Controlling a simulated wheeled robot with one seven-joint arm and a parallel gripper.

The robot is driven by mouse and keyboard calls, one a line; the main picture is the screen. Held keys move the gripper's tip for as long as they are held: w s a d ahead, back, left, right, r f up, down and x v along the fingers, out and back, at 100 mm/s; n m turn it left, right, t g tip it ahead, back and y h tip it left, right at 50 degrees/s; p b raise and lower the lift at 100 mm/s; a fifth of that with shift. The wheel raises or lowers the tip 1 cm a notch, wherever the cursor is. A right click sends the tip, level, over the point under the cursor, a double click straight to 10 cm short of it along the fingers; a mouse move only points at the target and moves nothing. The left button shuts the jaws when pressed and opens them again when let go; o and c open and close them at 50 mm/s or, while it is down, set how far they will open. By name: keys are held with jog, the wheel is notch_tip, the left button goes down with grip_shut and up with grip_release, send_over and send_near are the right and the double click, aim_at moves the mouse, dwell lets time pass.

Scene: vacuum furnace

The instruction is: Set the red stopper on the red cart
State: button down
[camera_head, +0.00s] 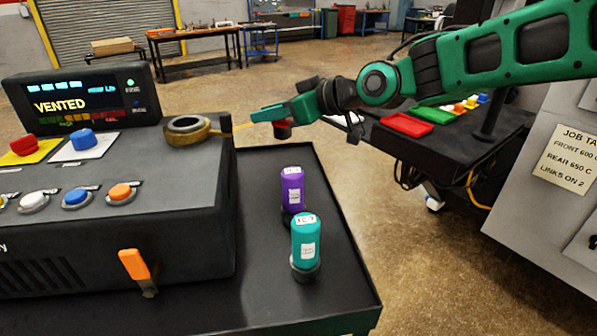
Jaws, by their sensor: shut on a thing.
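My gripper (268,114) reaches in from the right, above the back of the black cart top (265,180). It is shut on a small dark-red piece with a dark lower part, which looks like the red stopper (283,129); the green fingers partly cover it. It hangs in the air, right of a brass ring fitting (187,128) on the control console. A flat red pad or tray (406,125) lies on the black table at right, beside a green one (436,114).
A purple canister (292,190) and a teal canister (305,240) stand upright on the black cart top. The console (120,210), with coloured knobs and a screen reading VENTED, fills the left. A grey cabinet (550,180) stands at right. Open floor lies between cart and table.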

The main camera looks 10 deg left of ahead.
notch_tip(320, 180, down, 10)
jog(key=shift+s+r, duration=0.1)
jog(key=shift+s, duration=0.05)
jog(key=c, duration=1.6)
grip_release()
jog(key=v, duration=1.2)
